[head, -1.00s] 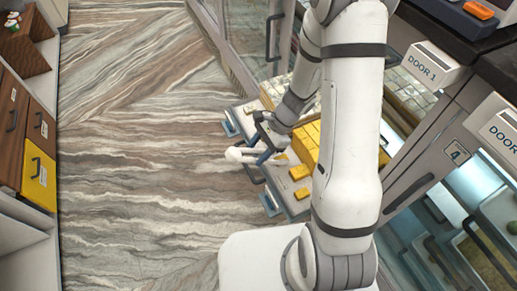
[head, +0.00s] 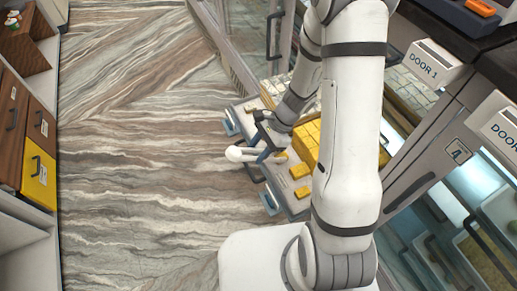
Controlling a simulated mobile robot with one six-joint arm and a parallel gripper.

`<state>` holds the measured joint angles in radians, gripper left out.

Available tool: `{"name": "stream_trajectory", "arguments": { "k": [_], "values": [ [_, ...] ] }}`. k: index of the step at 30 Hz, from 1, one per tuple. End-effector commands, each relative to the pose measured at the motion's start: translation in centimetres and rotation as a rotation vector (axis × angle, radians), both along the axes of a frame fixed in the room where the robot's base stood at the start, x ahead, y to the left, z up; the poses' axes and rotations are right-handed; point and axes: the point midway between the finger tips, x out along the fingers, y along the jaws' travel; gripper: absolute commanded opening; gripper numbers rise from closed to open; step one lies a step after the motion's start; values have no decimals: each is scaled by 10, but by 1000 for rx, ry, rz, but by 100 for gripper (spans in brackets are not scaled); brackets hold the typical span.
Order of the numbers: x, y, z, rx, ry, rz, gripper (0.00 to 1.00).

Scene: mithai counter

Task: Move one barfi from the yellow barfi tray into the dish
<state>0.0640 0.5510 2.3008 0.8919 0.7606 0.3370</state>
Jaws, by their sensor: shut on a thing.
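The yellow barfi tray (head: 297,208) is in a pulled-out drawer in the middle of the head view, partly hidden by my arm. A block of yellow barfi (head: 307,138) fills its right part. Loose barfi pieces (head: 299,171) lie nearer its left edge. My gripper (head: 268,154) is over the left edge of the tray. It appears shut on a yellow barfi (head: 281,157), mostly hidden by the dark jaws. A white round-ended part (head: 236,154) sticks out left of the jaws; I cannot tell what it is. I cannot make out the dish.
A tray of pale sweets (head: 275,88) lies behind the yellow one. Blue-edged handles (head: 269,201) stick out at the drawer fronts. Glass-fronted doors and a dark counter (head: 455,45) are at right. A cabinet with a yellow drawer (head: 40,178) stands at left. The floor between is clear.

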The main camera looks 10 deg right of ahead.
Motion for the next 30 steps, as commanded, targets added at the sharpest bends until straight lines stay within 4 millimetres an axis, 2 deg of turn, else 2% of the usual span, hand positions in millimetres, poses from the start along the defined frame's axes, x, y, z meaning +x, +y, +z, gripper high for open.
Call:
{"name": "stream_trajectory", "arguments": {
  "k": [24,30],
  "values": [
    [0,-1,101,0,0,-1,0],
    [0,-1,119,0,-1,-1,0]
  ]
}}
